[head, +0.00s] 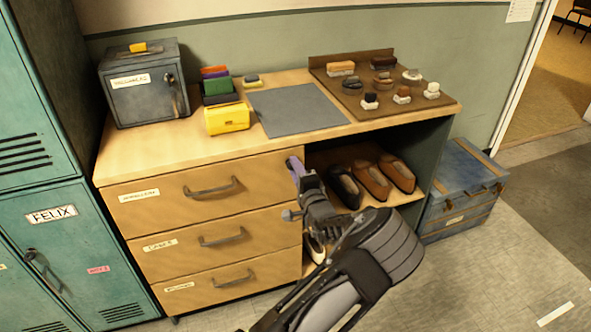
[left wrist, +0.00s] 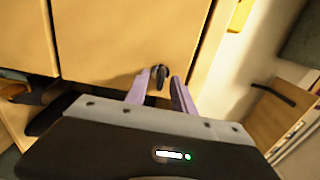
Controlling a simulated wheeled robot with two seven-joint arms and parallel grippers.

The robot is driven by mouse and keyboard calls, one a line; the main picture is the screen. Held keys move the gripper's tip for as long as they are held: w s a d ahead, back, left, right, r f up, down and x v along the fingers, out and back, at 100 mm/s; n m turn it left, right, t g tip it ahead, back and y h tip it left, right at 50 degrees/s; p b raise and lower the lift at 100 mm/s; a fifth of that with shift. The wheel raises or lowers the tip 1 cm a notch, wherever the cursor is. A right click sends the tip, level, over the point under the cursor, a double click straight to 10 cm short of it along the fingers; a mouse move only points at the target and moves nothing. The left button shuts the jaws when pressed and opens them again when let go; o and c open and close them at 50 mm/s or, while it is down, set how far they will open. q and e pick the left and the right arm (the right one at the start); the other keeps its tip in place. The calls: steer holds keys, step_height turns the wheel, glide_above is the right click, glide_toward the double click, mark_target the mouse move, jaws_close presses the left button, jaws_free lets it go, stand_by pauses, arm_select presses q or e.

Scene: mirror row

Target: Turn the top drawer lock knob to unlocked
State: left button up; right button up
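The top drawer (head: 160,200) is the uppermost of three wooden drawers in the cabinet and looks closed. My left gripper (head: 294,168), with purple fingers, is at its right end in the head view and hides the lock knob there. In the left wrist view a small dark knob (left wrist: 160,77) stands on a wooden front. It lies between the tips of my left gripper (left wrist: 160,84). The fingers are apart, with a narrow gap showing beside the knob, so I see no firm grip. The knob's lock marking cannot be read. My right gripper is not in view.
The drawers have bar handles (head: 212,188). Shoes (head: 372,182) stand on the open shelf right of the drawers. A grey box (head: 147,100), a yellow box (head: 228,119) and a brush board (head: 345,92) are on the top. A blue chest (head: 455,200) stands at the right.

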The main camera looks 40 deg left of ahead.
arm_select(q)
steer(key=v, duration=0.7)
steer(key=shift+s+d, duration=0.2)
steer(key=shift+d, duration=0.15)
stand_by(0.4)
